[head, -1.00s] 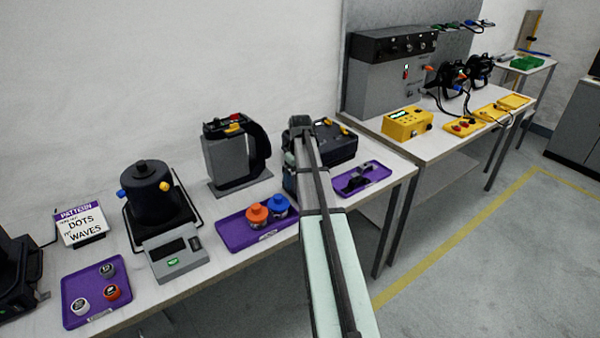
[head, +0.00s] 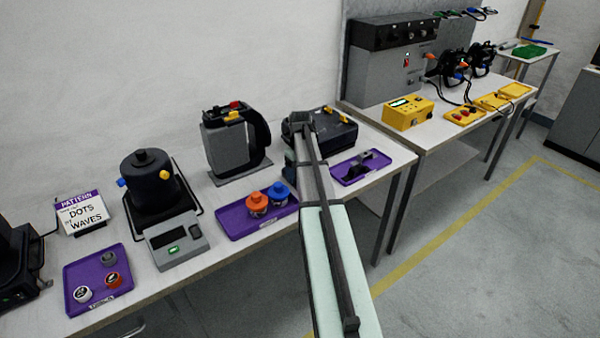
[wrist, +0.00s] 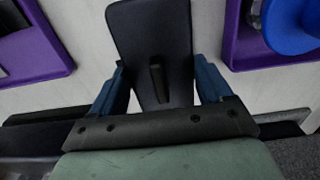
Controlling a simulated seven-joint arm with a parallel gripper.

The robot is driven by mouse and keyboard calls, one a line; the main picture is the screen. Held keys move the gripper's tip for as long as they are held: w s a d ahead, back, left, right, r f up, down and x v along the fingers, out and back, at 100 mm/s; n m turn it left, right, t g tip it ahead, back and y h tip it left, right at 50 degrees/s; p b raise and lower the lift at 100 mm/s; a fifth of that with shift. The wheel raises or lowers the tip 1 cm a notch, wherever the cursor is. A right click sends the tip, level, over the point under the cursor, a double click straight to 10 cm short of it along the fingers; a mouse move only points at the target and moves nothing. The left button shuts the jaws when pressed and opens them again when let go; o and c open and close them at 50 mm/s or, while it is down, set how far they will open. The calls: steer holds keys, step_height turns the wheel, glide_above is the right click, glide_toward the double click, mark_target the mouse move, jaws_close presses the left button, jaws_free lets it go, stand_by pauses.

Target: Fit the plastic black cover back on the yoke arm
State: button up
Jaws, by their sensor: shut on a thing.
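My gripper (wrist: 158,76) is shut on the black cover (wrist: 152,35), a flat dark panel with a raised rib, held between its two blue fingers in the wrist view. It hangs over the pale table top between two purple trays. In the head view my arm hides most of the gripper, and I cannot make out the cover there. A grey upright unit with a black curved arm (head: 258,140), which looks like the yoke arm, stands on a flat base left of my arm. Red and yellow parts show on its top. The cover's distance from it is unclear.
A purple tray with orange and blue pots (head: 257,204) lies left of my arm. Another purple tray with a black part (head: 366,161) lies right. A black case (head: 335,130) stands behind my arm. A black pot-like unit (head: 150,180) and sign (head: 82,214) are farther left.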

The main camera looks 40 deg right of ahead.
steer(key=c, duration=0.4)
steer(key=shift+o, duration=0.2)
steer(key=shift+r, duration=3)
